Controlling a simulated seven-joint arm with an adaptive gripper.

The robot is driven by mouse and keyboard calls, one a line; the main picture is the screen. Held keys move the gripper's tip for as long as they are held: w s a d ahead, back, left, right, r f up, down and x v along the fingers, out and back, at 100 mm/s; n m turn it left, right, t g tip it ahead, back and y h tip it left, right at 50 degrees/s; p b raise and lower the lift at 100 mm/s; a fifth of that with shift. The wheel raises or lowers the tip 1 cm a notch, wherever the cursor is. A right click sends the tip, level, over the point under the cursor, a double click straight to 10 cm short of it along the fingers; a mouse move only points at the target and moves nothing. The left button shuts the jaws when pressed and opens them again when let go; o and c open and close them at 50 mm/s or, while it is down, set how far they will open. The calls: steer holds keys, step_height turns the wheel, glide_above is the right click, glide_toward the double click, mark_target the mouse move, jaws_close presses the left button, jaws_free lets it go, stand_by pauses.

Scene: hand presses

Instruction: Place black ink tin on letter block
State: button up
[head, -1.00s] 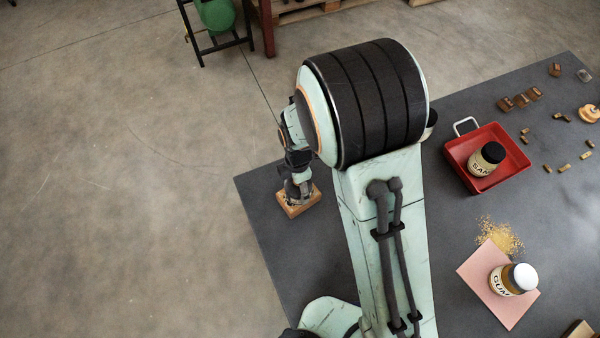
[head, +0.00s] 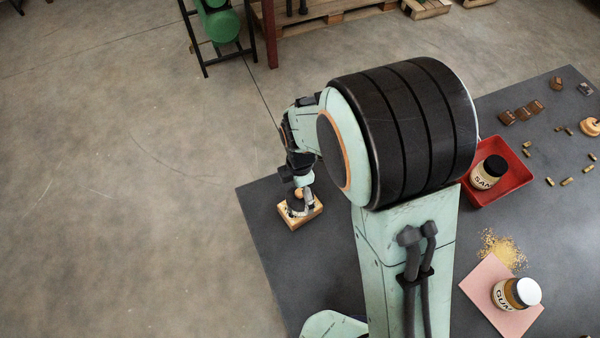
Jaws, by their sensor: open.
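The wooden letter block (head: 304,219) lies near the left edge of the grey table in the head view. A dark round thing (head: 296,208), which looks like the black ink tin, sits on top of the block, with a small tan knob-like part above it. My gripper (head: 305,194) is open, right over the block and close to the dark thing. Whether a finger still touches it is too small to tell. The fingers hide part of the block's top.
My arm covers the middle of the table. A red tray (head: 515,180) with a labelled jar (head: 487,173) stands at right. A pink sheet (head: 480,295) holds another jar (head: 516,293), near spilled grains (head: 502,250). Small brown blocks (head: 522,112) and brass pieces (head: 567,182) lie at far right.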

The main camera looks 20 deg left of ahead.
step_height(320, 180, up, 9)
steer(key=shift+f, duration=0.2)
steer(key=shift+d+r+m, duration=0.2)
steer(key=shift+d+m, duration=0.1)
steer(key=shift+d, duration=0.05)
steer(key=s+d+r+m, duration=0.3)
steer(key=d+r+m, duration=0.2)
steer(key=d+m, duration=0.55)
steer(key=s+d+r+m, duration=0.1)
steer(key=s+d+m, duration=0.7)
steer(key=m, duration=0.6)
steer(key=shift+s+d+r+m+y, duration=0.2)
steer(key=shift+s+d+m+y, duration=0.2)
steer(key=shift+s, duration=0.35)
